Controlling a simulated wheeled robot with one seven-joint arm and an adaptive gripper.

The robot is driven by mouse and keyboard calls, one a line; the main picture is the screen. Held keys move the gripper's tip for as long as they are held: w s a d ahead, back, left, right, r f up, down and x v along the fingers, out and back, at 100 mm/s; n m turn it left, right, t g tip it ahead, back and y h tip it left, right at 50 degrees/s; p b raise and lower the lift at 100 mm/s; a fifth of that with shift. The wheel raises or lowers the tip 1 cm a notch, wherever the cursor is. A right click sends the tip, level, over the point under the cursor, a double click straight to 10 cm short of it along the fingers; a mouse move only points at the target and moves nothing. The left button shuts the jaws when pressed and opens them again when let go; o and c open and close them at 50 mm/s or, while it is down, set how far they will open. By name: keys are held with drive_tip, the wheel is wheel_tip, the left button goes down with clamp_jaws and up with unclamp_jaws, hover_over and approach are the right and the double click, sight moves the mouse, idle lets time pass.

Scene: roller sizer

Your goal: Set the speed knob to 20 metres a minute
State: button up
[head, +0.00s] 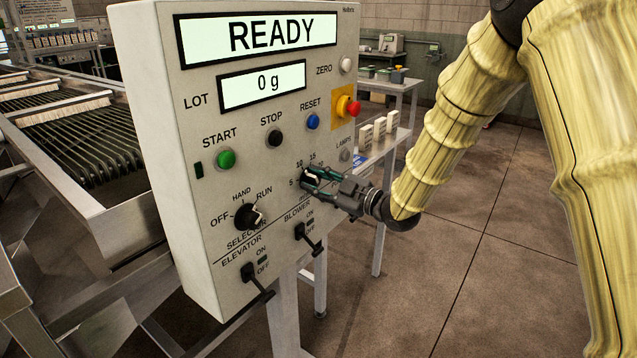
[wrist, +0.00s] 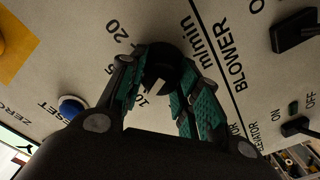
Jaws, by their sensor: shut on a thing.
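The speed knob (head: 309,179) is a small dark knob on the grey control panel, with 5, 10 and 15 readable around it in the head view. In the wrist view the black knob (wrist: 165,62) lies between my fingers, with 20 printed to its upper left and "m/min" to its right. A pale mark on it seems to face the 10 side; fingers partly hide the scale, so the exact setting is unclear. My gripper (head: 316,180) reaches in from the right, its green-padded fingers shut on the knob. It also shows in the wrist view (wrist: 163,82).
The display (head: 258,38) reads READY, the lot display (head: 263,87) 0 g. Close by are the selector knob (head: 249,216), the blower switch (head: 308,238), the blue reset button (head: 312,122) and the red emergency button (head: 347,107). Floor to the right is open.

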drive_tip(key=shift+m, duration=0.3)
drive_tip(key=m+p, duration=0.3)
drive_tip(key=m, duration=0.1)
drive_tip(key=shift+r, duration=0.15)
drive_tip(key=m+p, duration=0.3)
drive_tip(key=m, duration=0.2)
drive_tip(key=m+p, duration=0.2)
drive_tip(key=m, duration=0.3)
drive_tip(key=shift+p, duration=0.3)
drive_tip(key=m, duration=0.1)
drive_tip(key=m+p, duration=0.1)
drive_tip(key=m, duration=0.3)
drive_tip(key=shift+f, duration=0.25)
drive_tip(key=shift+m, duration=0.3)
drive_tip(key=o, duration=1)
drive_tip(key=shift+d, duration=0.1)
